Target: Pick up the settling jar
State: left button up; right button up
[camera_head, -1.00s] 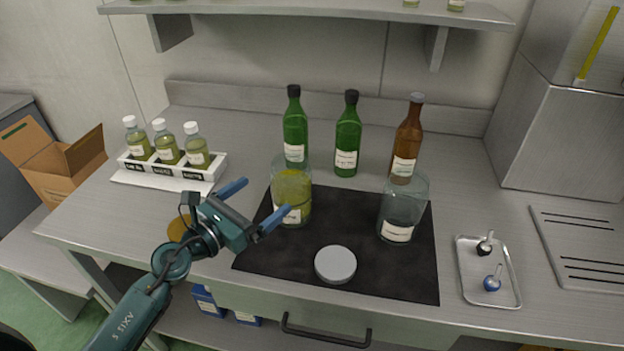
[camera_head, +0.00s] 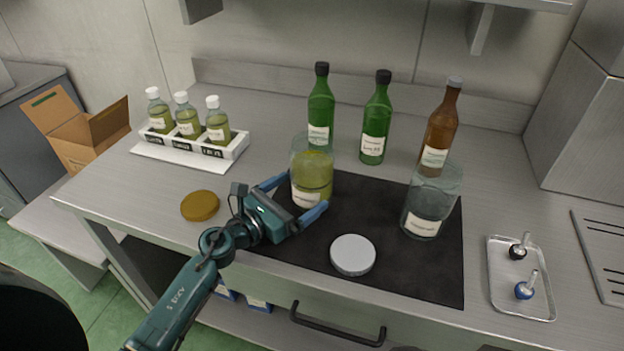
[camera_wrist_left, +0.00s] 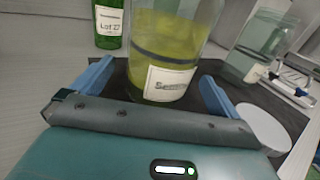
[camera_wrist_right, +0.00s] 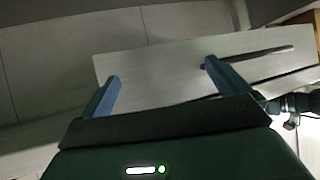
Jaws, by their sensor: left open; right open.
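The settling jar (camera_head: 312,172) is a clear glass jar with yellow-green liquid and a white label. It stands upright on the black mat (camera_head: 395,262). My left gripper (camera_head: 300,198) is open, with one blue finger on each side of the jar's near part. In the left wrist view the jar (camera_wrist_left: 165,52) stands between the two fingertips (camera_wrist_left: 155,80), and no firm contact shows. My right gripper (camera_wrist_right: 160,80) is open and empty in the right wrist view, away from the jar.
A clear jar (camera_head: 430,205) and a grey lid (camera_head: 352,255) are on the mat. Two green bottles (camera_head: 320,108) and a brown bottle (camera_head: 438,128) stand behind. A gold lid (camera_head: 200,205), a rack of small bottles (camera_head: 195,143) and a metal tray (camera_head: 520,300) flank the mat.

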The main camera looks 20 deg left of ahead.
pick_arm(q)
jog(key=x, duration=0.4)
jog(key=shift+w+d, duration=0.1)
jog(key=shift+d, duration=0.05)
jog(key=shift+w+d, duration=0.15)
jog(key=shift+w, duration=0.1)
jog(key=c, duration=1.7)
jog(key=shift+r, duration=0.2)
jog(key=shift+c, duration=0.2)
jog(key=shift+r, duration=0.1)
